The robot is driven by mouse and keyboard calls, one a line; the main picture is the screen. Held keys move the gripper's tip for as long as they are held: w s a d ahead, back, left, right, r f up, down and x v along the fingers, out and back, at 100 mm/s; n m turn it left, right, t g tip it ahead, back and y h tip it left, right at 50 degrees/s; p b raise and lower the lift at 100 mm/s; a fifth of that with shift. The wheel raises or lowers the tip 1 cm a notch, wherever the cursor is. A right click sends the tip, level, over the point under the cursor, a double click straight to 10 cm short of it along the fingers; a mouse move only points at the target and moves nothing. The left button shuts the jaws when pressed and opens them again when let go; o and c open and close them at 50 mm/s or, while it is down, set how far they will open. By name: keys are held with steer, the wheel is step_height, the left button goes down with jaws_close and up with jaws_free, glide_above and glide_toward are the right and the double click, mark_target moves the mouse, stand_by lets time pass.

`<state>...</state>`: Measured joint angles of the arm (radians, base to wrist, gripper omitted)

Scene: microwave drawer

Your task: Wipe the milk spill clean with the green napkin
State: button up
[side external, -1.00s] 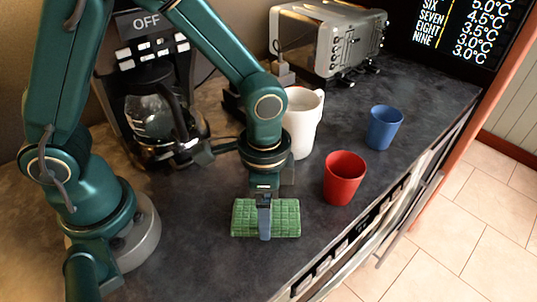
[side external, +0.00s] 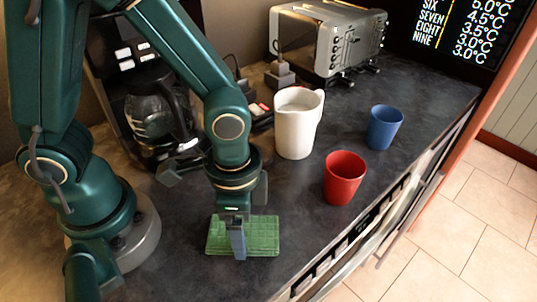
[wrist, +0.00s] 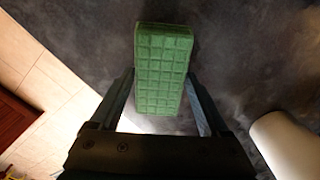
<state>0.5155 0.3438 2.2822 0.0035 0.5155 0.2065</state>
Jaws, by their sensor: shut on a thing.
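The green napkin (side external: 262,236) is a flat, rectangular block with a grid pattern. My gripper (side external: 238,240) is shut on it, with one finger showing across its near side. In the wrist view the napkin (wrist: 163,68) lies between the two fingers. It is at or just above the dark counter; I cannot tell if it touches. No milk spill shows clearly in the side view. A pale patch (wrist: 140,124) shows at the napkin's lower end in the wrist view; I cannot tell if it is milk or glare.
A red cup (side external: 344,180), a white pitcher (side external: 296,130) and a blue cup (side external: 384,128) stand to the right of my gripper. A coffee maker (side external: 155,115) and a toaster (side external: 328,42) stand at the back. The counter's front edge is at the lower right.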

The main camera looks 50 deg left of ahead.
mark_target(260, 217)
steer(key=shift+s+a, duration=0.1)
steer(key=shift+s, duration=1.85)
steer(key=shift+w, duration=7.1)
steer(key=shift+s+f, duration=0.2)
steer(key=shift+s, duration=1.35)
steer(key=shift+s+r, duration=0.1)
steer(key=shift+s, duration=1.15)
steer(key=shift+s+r, duration=0.15)
steer(key=shift+s, duration=4.1)
steer(key=shift+w, duration=3.75)
